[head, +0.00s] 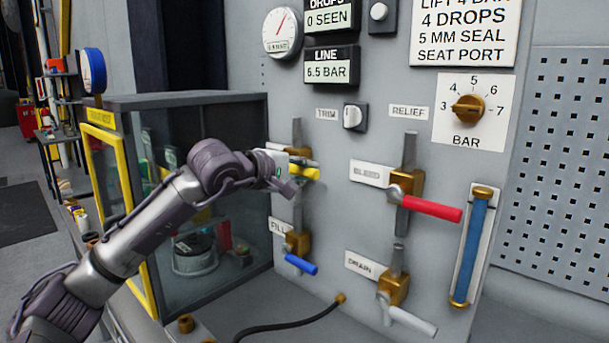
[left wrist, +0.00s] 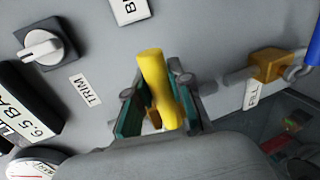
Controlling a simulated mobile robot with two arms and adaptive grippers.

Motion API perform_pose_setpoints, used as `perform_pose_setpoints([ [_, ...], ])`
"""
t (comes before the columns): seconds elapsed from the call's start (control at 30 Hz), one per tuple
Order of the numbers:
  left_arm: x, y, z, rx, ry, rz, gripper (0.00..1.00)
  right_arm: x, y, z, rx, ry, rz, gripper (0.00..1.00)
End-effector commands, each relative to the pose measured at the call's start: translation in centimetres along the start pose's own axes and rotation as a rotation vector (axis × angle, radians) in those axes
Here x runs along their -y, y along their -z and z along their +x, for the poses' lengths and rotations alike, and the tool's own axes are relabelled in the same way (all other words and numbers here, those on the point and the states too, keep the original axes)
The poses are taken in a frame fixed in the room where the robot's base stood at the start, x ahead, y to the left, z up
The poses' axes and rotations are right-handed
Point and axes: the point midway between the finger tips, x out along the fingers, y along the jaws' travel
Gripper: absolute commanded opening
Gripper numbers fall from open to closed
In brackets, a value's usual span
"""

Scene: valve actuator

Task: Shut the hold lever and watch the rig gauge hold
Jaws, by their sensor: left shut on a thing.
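The hold lever, a yellow handle (head: 307,173), sticks out from the panel above the fill valve. My left gripper (head: 285,172) is shut on it and hides part of its valve body and its label. In the left wrist view the yellow handle (left wrist: 153,75) stands between the two finger pads of the left gripper (left wrist: 158,112). A round white gauge (head: 282,32) is on the panel at the top, and a blue-rimmed gauge (head: 92,70) stands on the glass cabinet; I cannot tell which is the rig gauge. The line display (head: 330,71) reads 6.5 BAR. My right gripper is not in view.
The blue fill lever (head: 301,264) is below. The red bleed lever (head: 432,208) and white drain lever (head: 412,321) are to the right. The trim knob (head: 354,116) sits above. The yellow-framed glass cabinet (head: 262,190) stands close on the left, behind my arm.

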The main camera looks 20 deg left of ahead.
Motion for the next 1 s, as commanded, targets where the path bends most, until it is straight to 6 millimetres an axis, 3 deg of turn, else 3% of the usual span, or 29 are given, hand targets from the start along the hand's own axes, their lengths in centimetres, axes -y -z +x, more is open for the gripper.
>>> perform_pose_setpoints([
  [0.63,0.65,-0.06,0.21,-0.012,0.007,0.050,0.00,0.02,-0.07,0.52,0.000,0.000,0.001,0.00],
  [0.67,0.67,-0.07,0.21,-0.011,0.007,0.050,0.26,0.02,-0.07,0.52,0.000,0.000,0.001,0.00],
  [0.8,0.61,-0.06,0.19,-0.011,0.006,0.048,0.47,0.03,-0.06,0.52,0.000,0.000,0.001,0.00],
  [1.0,0.49,-0.04,0.15,-0.011,0.003,0.046,0.47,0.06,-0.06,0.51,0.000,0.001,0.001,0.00],
])
